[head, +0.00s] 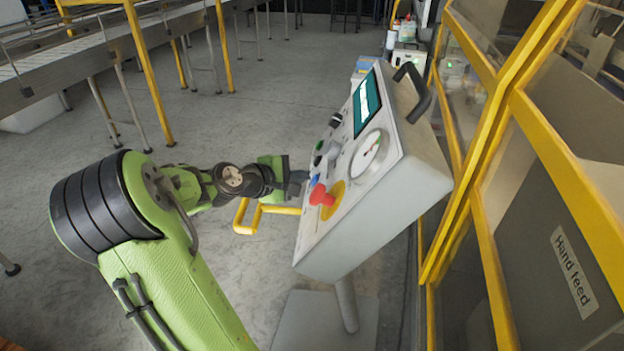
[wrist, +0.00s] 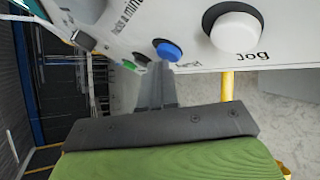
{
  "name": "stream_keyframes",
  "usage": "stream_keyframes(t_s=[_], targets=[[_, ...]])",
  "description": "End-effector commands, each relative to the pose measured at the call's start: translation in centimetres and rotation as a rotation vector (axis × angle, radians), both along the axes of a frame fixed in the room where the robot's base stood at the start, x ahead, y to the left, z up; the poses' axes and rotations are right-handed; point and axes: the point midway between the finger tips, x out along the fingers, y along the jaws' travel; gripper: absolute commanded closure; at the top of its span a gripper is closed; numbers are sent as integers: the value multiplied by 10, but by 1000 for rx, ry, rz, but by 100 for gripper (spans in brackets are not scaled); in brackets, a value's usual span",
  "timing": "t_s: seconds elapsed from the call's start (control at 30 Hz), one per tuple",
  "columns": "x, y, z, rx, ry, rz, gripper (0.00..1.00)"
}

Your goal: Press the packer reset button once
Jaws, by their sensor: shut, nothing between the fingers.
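The control box (head: 372,205) stands on a post, its sloped panel facing left in the head view. In the wrist view a blue button (wrist: 167,50) sits on the panel beside a larger white button (wrist: 235,28) labelled Jog. The label by the blue button is partly hidden and I cannot read it as reset. My gripper (wrist: 166,72) is shut and empty, its tips just by the blue button; I cannot tell whether they touch it. In the head view my gripper (head: 300,177) is at the panel's left edge and hides part of it.
A red mushroom button (head: 322,195) on a yellow ring sticks out close to my gripper. A dial (head: 367,152), a screen (head: 367,102) and a black handle (head: 412,90) are higher up. A yellow-framed guard (head: 480,220) stands right; a conveyor (head: 75,62) is back left.

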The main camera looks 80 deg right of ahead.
Motion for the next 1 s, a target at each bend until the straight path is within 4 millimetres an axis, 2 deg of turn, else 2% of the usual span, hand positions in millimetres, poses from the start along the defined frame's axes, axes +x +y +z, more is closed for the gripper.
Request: stream_keyframes(t_s=[0.5,0.8,1.0], targets=[[-3,0,-1,1,0,-2,100],[10,1,8,1,1,-1,100],[11,1,7,1,0,-1,100]])
